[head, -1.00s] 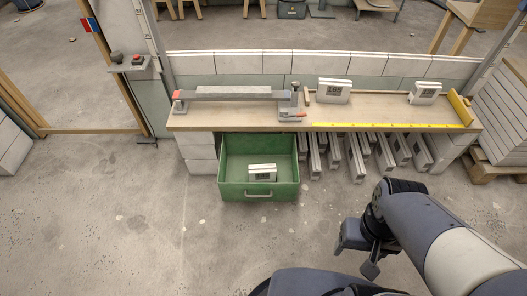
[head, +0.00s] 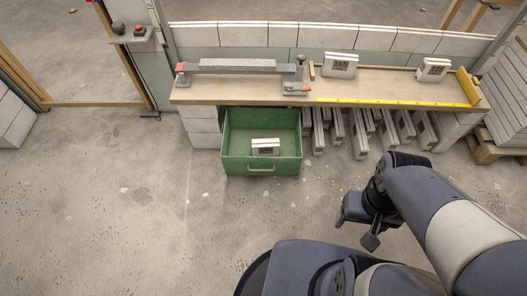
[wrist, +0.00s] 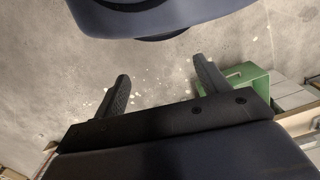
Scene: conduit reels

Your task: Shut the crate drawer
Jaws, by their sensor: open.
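The green crate drawer (head: 235,165) stands pulled out under the left part of the workbench. Its front with a pale handle (head: 261,170) faces me. A white block with a dark label (head: 265,147) lies inside it. My gripper (head: 356,228) is open and empty, to the right of the drawer and nearer to me, apart from it. In the wrist view its two dark fingers (wrist: 160,85) are spread over bare floor. Part of the green drawer (wrist: 262,88) shows beyond the right finger.
The wooden bench (head: 390,84) carries a grey bar fixture (head: 240,67), a yellow ruler (head: 395,102) and two labelled white blocks. Several pale blocks (head: 358,135) stand under it, right of the drawer. The floor (head: 150,220) before the drawer is clear.

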